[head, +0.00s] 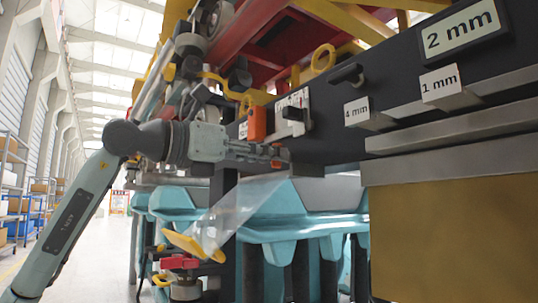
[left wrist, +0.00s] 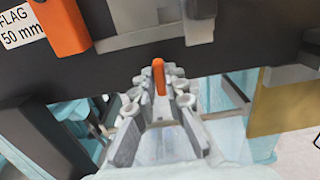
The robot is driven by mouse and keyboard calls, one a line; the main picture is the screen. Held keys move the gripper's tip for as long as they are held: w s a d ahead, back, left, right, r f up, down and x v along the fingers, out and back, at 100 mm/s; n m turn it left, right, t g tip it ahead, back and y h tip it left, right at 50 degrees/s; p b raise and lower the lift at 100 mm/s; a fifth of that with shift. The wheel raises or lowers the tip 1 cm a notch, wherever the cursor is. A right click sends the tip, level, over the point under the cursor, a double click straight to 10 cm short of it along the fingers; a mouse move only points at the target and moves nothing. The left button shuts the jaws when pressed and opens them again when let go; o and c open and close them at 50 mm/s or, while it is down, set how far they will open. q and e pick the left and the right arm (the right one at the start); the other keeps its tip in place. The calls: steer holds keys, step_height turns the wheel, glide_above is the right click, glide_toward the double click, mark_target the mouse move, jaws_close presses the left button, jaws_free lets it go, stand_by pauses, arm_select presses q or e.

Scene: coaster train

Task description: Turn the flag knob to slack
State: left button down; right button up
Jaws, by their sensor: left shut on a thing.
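An orange block (head: 257,123) sits on the dark panel beside a small white label, which reads "FLAG 50 mm" in the left wrist view (left wrist: 22,27). Right of the block is a white marked plate with a black knob (head: 292,113); I cannot read its setting. My left gripper (head: 279,156) is just below them, close to the panel's lower edge. In the left wrist view its fingers (left wrist: 160,90) are closed around a slim orange piece (left wrist: 159,76); what it belongs to is unclear. My right gripper is not in view.
A clear film (head: 238,208) slopes from under the panel to a yellow bar (head: 193,246). Another black knob (head: 346,75) and metal ledges (head: 455,128) are to the right. A tan board (head: 455,235) hangs at the lower right. Teal bins (head: 285,228) stand below.

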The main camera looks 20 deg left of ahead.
arm_select(q)
steer(key=shift+f, duration=0.15)
stand_by(0.3)
steer(key=c, duration=1.6)
jaws_free()
steer(key=v, duration=1.2)
